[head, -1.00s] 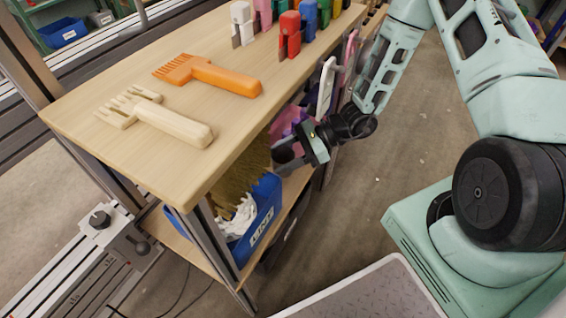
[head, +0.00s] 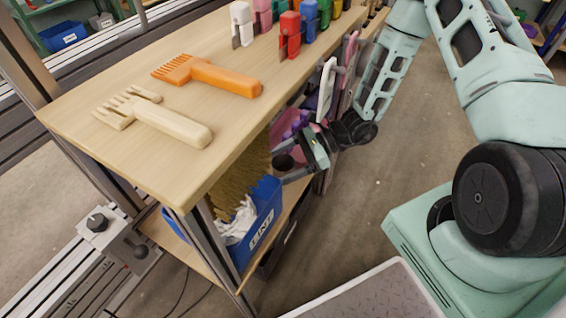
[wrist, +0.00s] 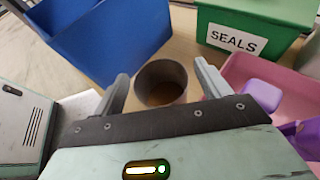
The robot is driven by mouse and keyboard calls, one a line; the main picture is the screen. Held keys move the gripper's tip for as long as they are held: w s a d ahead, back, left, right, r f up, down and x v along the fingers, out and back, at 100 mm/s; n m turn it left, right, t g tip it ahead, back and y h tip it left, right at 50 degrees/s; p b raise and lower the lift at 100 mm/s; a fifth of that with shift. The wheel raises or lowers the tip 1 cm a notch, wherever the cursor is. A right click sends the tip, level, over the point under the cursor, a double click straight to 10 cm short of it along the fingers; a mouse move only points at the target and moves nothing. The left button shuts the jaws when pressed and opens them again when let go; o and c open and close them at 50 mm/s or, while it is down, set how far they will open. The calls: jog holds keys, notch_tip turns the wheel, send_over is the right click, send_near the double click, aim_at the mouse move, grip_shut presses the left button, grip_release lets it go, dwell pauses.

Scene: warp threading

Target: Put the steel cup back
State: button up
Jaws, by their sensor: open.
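The steel cup (wrist: 161,84) stands upright on a wooden shelf (wrist: 183,50) in the wrist view. It is grey and open at the top, with a brownish inside. My gripper (wrist: 164,82) is open, with one finger on each side of the cup. I cannot tell whether the fingers touch it. In the head view my gripper (head: 296,170) reaches under the bench top from the right. A dark rounded shape at its tip there may be the cup, but it is too small to be sure.
A blue bin (wrist: 100,38) is left of the cup, a green box labelled SEALS (wrist: 262,18) behind right, and a pink tray (wrist: 250,72) with purple items at right. Above is the bench top (head: 130,78), holding an orange comb (head: 215,78), a pale comb (head: 165,122) and several coloured clips.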

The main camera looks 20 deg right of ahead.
jog(key=p+v, duration=0.3)
jog(key=v, duration=0.8)
jog(key=shift+d, duration=0.3)
jog(key=shift+s+r, duration=0.1)
